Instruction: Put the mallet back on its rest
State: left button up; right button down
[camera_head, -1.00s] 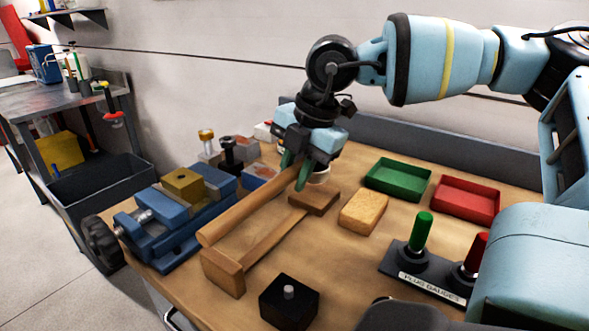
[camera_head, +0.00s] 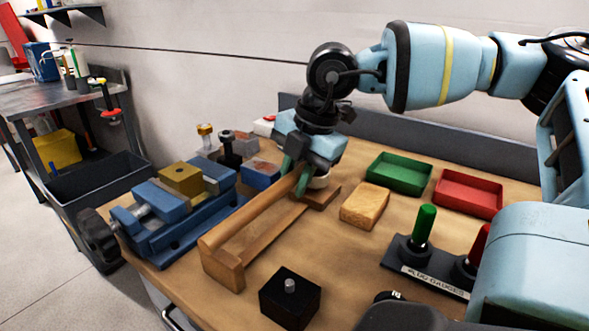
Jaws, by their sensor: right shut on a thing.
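The mallet's long wooden handle (camera_head: 245,213) runs from the front left up to my right gripper (camera_head: 301,190). My right gripper is shut on the handle near its far end. A pale round part (camera_head: 319,181) shows just behind the fingers; I cannot tell if it is the mallet's head. The wooden rest (camera_head: 225,271) lies below, with a front block, a long rail and a rear block (camera_head: 328,197). The handle is in line with the rest and very close above its front block; I cannot tell whether they touch. My left gripper is not in view.
A blue vise (camera_head: 165,225) stands close left of the rest. A black block with a peg (camera_head: 289,305) is in front. A tan block (camera_head: 364,206), green tray (camera_head: 375,178), red tray (camera_head: 468,208) and plug gauge stand (camera_head: 425,283) are to the right.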

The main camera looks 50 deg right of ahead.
jog(key=shift+f+b, duration=0.45)
dwell(0.3)
jog(key=c, duration=1.2)
grip_release()
jog(key=shift+o, duration=0.2)
jog(key=shift+p+v, duration=0.4)
jog(key=shift+v, duration=3.5)
